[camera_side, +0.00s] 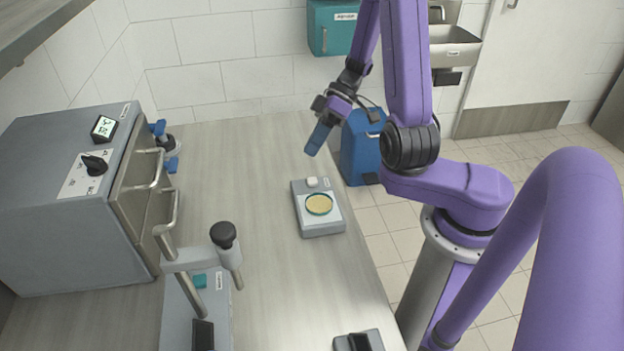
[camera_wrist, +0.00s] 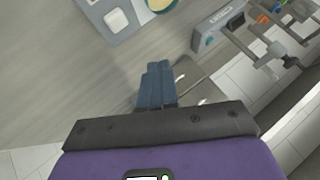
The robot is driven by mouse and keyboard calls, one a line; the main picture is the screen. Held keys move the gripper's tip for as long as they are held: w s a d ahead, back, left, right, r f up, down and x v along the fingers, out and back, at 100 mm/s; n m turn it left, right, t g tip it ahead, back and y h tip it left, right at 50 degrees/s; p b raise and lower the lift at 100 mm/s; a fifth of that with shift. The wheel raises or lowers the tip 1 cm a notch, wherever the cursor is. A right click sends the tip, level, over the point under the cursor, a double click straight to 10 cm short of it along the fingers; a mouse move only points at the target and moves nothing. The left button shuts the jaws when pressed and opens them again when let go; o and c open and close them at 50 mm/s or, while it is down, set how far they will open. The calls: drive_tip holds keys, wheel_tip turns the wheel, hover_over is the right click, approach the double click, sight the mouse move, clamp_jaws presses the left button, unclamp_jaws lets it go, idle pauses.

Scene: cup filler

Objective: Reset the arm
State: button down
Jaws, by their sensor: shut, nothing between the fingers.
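My gripper (camera_side: 316,140) hangs in the air above the far right part of the bench, with its blue fingers pointing down. It also shows in the wrist view (camera_wrist: 156,72), where the two blue fingers lie together, shut with nothing between them. My purple arm is folded at the right of the side view. Below and in front of the gripper stands a grey device (camera_side: 322,229) with a white button (camera_side: 312,182) and a round yellow-filled dish (camera_side: 319,204). The gripper is apart from it.
A grey oven-like box (camera_side: 75,200) stands at the left. A press with a black knob (camera_side: 224,235) stands at the front. A dark-topped block (camera_side: 358,341) sits at the front edge. A blue container (camera_side: 360,148) stands beyond the bench (camera_side: 250,180), whose middle is clear.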

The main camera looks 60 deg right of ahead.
drive_tip(key=shift+a, duration=0.1)
drive_tip(key=s+a+r+n+h, duration=0.2)
drive_tip(key=s+a+r+h, duration=0.1)
drive_tip(key=s, duration=0.6)
drive_tip(key=s+a+r+n+g+h, duration=0.1)
drive_tip(key=s+a+r+n+h, duration=0.2)
drive_tip(key=s, duration=0.6)
drive_tip(key=shift+a+r+h, duration=0.7)
drive_tip(key=shift+h, duration=0.6)
idle(2.2)
